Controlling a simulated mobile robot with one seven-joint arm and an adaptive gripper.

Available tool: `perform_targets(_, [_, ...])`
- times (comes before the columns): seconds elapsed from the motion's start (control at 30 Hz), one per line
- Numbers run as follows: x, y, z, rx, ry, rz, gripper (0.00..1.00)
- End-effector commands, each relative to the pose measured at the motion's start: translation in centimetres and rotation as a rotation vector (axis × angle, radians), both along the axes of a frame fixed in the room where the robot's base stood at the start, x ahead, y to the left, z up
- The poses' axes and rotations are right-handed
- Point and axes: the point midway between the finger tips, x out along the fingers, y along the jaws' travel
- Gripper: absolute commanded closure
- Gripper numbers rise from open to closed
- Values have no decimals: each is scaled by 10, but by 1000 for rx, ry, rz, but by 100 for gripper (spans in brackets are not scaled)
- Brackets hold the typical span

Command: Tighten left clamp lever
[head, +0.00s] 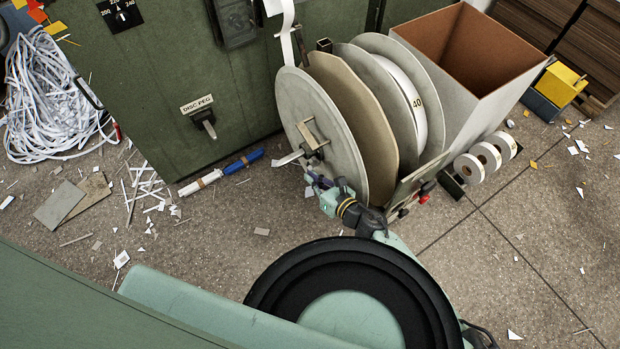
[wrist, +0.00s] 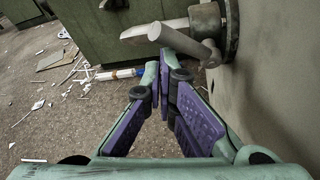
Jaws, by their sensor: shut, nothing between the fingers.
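The left clamp lever (head: 290,158) is a pale metal bar on the hub at the middle of the left grey disc (head: 298,100). In the wrist view the lever (wrist: 140,33) points left from the dark round hub (wrist: 229,30), with a round grey pin (wrist: 183,42) in front of it. My gripper (head: 313,180) is just below the hub, close to the disc's face. In the wrist view my gripper (wrist: 166,65) has its purple-padded fingers together at the tips, empty, right under the lever and pin. I cannot tell whether the tips touch them.
A green cabinet (head: 150,80) with a disc peg (head: 204,122) is behind left. White rolls (head: 487,158) lie right. Paper scraps litter the open floor (head: 225,225).

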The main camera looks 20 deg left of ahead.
Motion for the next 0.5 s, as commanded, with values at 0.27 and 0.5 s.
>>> perform_targets(0.27, [4,-6,9,0,-1,-1,100])
perform_targets(0.5, [6,-9,11,-1,-1,-2,100])
